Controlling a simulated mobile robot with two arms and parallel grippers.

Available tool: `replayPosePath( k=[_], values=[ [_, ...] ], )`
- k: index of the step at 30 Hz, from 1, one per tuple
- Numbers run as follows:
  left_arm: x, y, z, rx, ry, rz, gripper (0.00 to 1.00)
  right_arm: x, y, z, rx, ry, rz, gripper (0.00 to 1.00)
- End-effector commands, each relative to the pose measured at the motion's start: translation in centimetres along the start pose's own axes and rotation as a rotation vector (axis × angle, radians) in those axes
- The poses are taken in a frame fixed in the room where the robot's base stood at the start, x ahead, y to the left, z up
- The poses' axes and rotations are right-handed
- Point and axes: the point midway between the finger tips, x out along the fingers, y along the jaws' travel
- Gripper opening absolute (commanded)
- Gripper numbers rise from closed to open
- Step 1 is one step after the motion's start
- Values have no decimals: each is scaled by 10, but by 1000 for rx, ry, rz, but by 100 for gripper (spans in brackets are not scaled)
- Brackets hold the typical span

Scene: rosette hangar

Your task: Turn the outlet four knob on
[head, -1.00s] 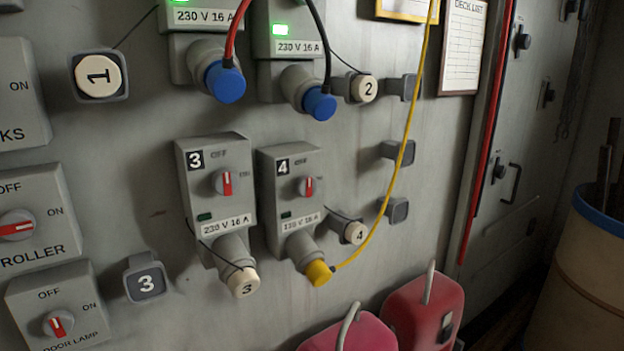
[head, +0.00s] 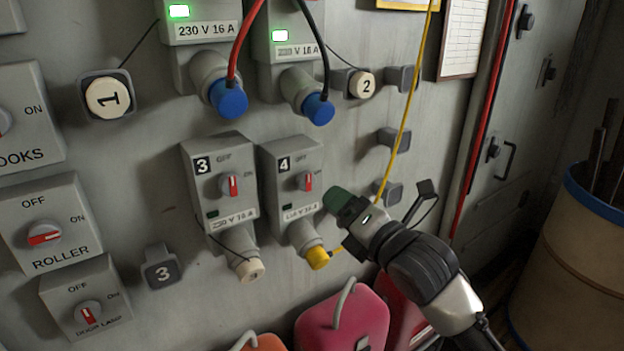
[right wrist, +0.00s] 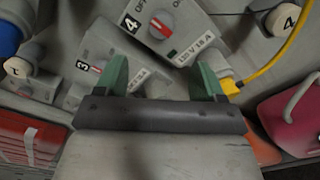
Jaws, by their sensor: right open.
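The outlet four box (head: 290,190) is grey, with a "4" label and a knob (head: 305,181) whose red pointer stands upright, towards OFF. Its indicator (head: 287,207) is dark. A yellow plug (head: 317,257) with a yellow cable sits in its socket. My right gripper (head: 338,203) is just right of the box, and apart from the knob as far as I can tell. In the right wrist view its green fingers (right wrist: 162,78) are spread and empty, with the knob (right wrist: 161,27) beyond them. My left gripper is not in view.
Outlet three (head: 217,190) stands close left, its knob also upright. Outlets one and two above have lit green lamps and blue plugs (head: 318,108). The yellow cable (head: 405,120) hangs close to my right gripper. Pink cans (head: 345,320) stand below.

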Motion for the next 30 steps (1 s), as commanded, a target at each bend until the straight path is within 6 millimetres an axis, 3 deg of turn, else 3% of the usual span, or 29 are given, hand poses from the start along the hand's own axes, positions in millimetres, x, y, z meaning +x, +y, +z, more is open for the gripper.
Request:
replayPosePath(
  k=[15,21,30],
  values=[
    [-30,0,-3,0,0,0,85,86,1,2,7,-2,-2,69],
    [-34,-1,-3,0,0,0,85,100,-1,0,7,-1,-2,69],
    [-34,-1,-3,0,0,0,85,102,-2,0,5,-1,-2,69]
  ],
)
